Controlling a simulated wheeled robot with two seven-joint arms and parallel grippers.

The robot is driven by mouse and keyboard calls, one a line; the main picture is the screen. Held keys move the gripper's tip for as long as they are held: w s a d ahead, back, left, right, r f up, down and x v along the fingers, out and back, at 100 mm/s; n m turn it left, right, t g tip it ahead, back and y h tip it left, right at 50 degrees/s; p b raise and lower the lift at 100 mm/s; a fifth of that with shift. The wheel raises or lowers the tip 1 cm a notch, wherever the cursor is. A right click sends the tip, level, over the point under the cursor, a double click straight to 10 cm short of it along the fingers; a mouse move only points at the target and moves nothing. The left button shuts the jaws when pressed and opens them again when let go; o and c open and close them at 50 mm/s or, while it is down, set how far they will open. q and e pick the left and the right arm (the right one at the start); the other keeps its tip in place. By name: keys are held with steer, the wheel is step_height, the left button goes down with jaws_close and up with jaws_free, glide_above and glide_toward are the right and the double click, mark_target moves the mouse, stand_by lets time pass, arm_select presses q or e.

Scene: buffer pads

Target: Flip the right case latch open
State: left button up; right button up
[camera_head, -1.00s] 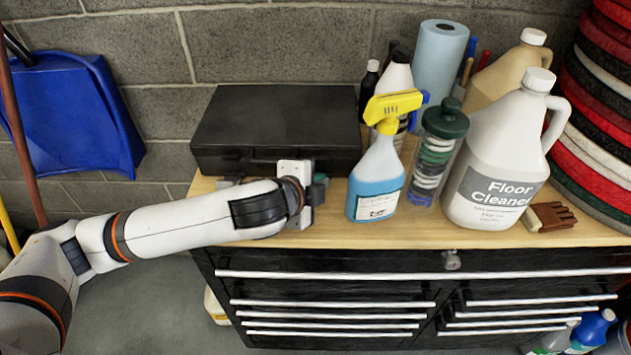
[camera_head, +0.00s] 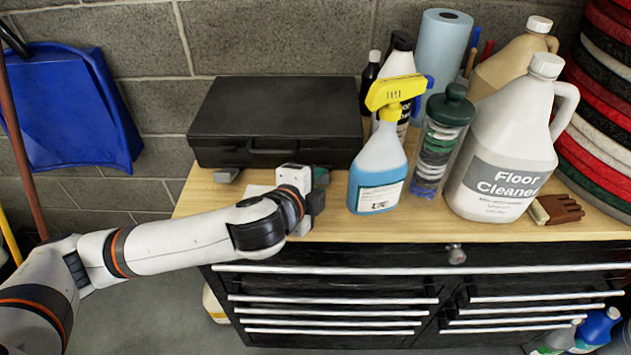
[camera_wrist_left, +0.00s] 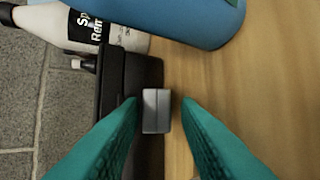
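The black case (camera_head: 275,112) lies closed at the back left of the wooden top. Its grey left latch (camera_head: 227,175) sticks out at the front edge. The right latch is mostly hidden behind my left gripper (camera_head: 313,180) in the head view. In the left wrist view a small grey latch (camera_wrist_left: 156,111) on the case's edge (camera_wrist_left: 130,75) sits between the teal fingertips of my left gripper (camera_wrist_left: 161,104). The fingers are open, with a gap on each side of the latch. My right gripper is in neither view.
A spray bottle (camera_head: 378,170) stands close to the right of my left gripper. A clear jar (camera_head: 437,150) and a floor cleaner jug (camera_head: 505,150) stand farther right. The wooden top (camera_head: 425,225) is bare along its front edge.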

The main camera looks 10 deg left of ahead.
arm_select(q)
steer(key=v, duration=0.5)
steer(key=shift+s, duration=0.15)
steer(key=p+v, duration=0.6)
steer(key=p, duration=0.3)
steer(key=shift+s+r, duration=0.2)
steer(key=shift+s, duration=0.1)
